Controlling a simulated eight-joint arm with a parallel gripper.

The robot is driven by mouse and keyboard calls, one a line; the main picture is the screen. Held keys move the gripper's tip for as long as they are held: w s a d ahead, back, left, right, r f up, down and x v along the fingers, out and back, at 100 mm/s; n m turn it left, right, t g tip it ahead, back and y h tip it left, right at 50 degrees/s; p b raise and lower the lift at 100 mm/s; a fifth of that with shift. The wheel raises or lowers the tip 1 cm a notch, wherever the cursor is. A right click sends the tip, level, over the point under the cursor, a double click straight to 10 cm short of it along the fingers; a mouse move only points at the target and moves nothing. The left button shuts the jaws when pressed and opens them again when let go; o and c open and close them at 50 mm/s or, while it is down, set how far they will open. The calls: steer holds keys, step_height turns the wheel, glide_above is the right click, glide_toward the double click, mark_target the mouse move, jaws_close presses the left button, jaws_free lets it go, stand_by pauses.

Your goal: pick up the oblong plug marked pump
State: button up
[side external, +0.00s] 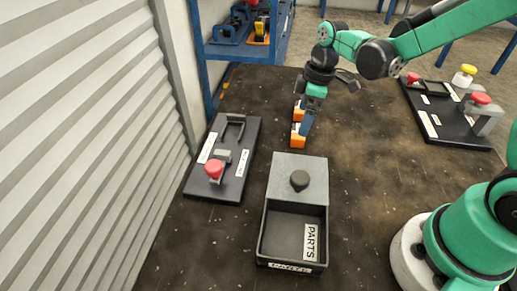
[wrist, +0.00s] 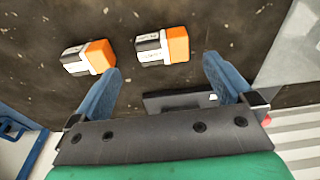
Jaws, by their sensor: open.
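Two small oblong plugs with orange, white and black parts lie on the dark table. In the wrist view, one plug (wrist: 163,47) lies ahead of the gap between my fingertips. The other plug (wrist: 90,57) lies to its left, close to the left fingertip. Their small labels are too blurred to read, so I cannot tell which says pump. In the side view they show as a farther plug (side external: 299,113) and a nearer plug (side external: 297,139), partly hidden by my fingers. My gripper (wrist: 162,67) has blue fingers spread apart with nothing between them; it points down beside the plugs (side external: 306,128).
A grey box marked PARTS (side external: 322,215), with a dark knob (side external: 299,180), stands in front of the plugs. A black panel (side external: 233,170) with a red button lies left. Another panel (side external: 455,138) lies right. A blue shelf (side external: 205,70) stands behind. The table between is clear.

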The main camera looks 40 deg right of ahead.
steer(key=shift+w+a+f, duration=0.15)
steer(key=shift+f, duration=0.95)
steer(key=shift+w+a+f, duration=0.1)
steer(key=shift+f, duration=0.95)
steer(key=c, duration=1.3)
step_height(320, 180, up, 20)
